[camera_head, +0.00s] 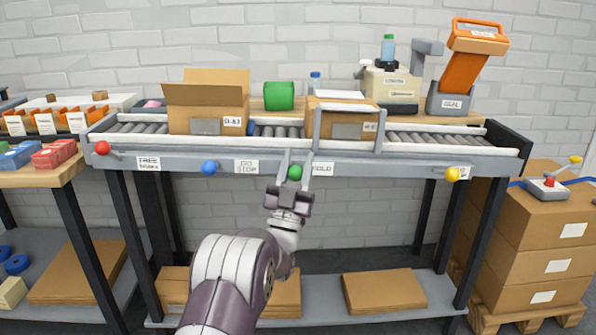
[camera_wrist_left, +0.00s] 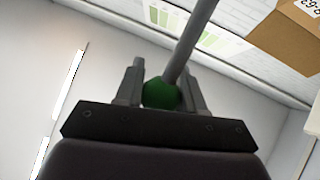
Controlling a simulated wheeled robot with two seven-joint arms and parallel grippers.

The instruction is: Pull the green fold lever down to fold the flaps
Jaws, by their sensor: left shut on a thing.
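The green fold lever's ball knob (camera_head: 295,172) sits at the front rail of the conveyor, beside the FOLD label (camera_head: 323,169). My left gripper (camera_head: 294,170) is shut on this knob, with a finger on each side. In the left wrist view the green knob (camera_wrist_left: 160,93) lies between the fingers, and its grey rod runs up and to the right. A carton (camera_head: 345,120) stands on the rollers inside the grey fold frame (camera_head: 317,122); its top looks closed, with something pale on it. My right gripper is not in view.
An open-flapped carton (camera_head: 206,110) stands on the rollers to the left. A red knob (camera_head: 102,148), a blue knob (camera_head: 209,168) and a yellow knob (camera_head: 452,174) stick out along the same rail. Stacked cartons (camera_head: 540,220) stand at the right.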

